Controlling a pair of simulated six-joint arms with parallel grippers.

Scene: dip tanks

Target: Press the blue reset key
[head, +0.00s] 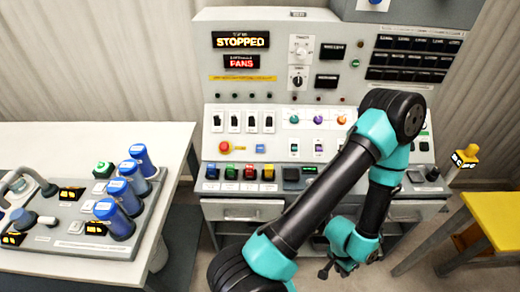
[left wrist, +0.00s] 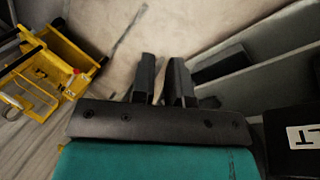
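The console (head: 290,205) stands upright at the centre of the head view. A small blue key (head: 260,148) sits on its sloped panel, right of a red round button on yellow. Another blue key (head: 212,171) is at the left end of a row of coloured keys below. I cannot read which is the reset key. My left gripper (head: 331,268) hangs low in front of the console, right of and below both keys, touching neither. In the left wrist view its two fingers (left wrist: 162,82) are slightly apart with nothing between them. My right gripper is not in view.
A yellow stool (head: 497,215) stands at right. My arm crosses in front of the console's right half. The coloured keys at left are unobstructed. A lit display (head: 240,40) reads STOPPED.

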